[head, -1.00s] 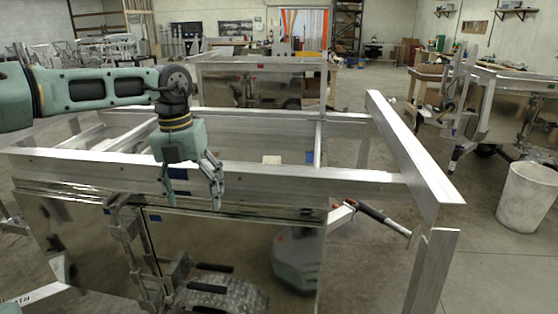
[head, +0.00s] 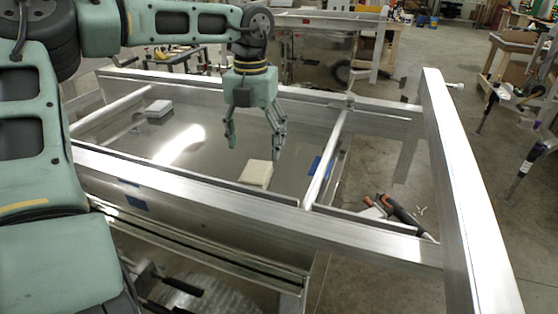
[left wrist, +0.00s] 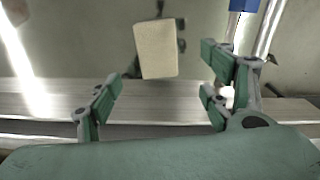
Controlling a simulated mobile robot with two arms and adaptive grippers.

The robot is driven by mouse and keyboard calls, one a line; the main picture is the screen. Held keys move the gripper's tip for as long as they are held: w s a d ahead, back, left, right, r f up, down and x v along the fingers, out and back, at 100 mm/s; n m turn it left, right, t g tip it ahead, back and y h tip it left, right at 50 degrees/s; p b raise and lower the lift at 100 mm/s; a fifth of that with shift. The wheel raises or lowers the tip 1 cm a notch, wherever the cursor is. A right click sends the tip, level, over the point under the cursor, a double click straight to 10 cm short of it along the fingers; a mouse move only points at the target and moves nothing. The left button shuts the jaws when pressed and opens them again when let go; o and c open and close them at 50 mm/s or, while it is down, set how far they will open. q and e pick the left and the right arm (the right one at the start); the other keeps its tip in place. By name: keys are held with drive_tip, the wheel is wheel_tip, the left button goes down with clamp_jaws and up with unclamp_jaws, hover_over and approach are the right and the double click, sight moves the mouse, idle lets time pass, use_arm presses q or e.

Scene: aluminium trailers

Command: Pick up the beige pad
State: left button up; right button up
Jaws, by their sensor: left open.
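The beige pad (head: 256,174) lies flat on the shiny metal floor panel (head: 205,165) inside the trailer frame, close behind the near rail. My left gripper (head: 254,146) hangs over this panel with its fingers pointing down. It is open and empty, above and slightly behind the pad, apart from it. In the left wrist view the pad (left wrist: 157,48) shows pale and whole beyond the fingers, between the left and right fingers across the picture. My right gripper is in neither view.
The near rail (head: 240,213), a crossbar (head: 328,160) and the right rail (head: 465,190) bound the bay. A whitish block (head: 158,108) lies at the back left of the panel. A blue piece (head: 319,166) sits beside the crossbar. An orange-and-black tool (head: 385,209) is at the right.

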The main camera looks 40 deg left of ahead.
sight(256, 172)
use_arm(q)
drive_tip(key=shift+w+f, duration=0.1)
drive_tip(key=f+p, duration=0.1)
drive_tip(key=s+f, duration=0.1)
drive_tip(key=f, duration=0.1)
drive_tip(key=shift+f+p, duration=0.1)
drive_tip(key=shift+p, duration=0.3)
drive_tip(key=f, duration=0.2)
drive_tip(key=f+p, duration=0.1)
drive_tip(key=shift+w+a, duration=0.1)
drive_tip(key=shift+w, duration=0.15)
drive_tip(key=shift+w+f, duration=0.1)
drive_tip(key=shift+f, duration=0.45)
drive_tip(key=c, duration=1.1)
drive_tip(key=shift+c, duration=0.2)
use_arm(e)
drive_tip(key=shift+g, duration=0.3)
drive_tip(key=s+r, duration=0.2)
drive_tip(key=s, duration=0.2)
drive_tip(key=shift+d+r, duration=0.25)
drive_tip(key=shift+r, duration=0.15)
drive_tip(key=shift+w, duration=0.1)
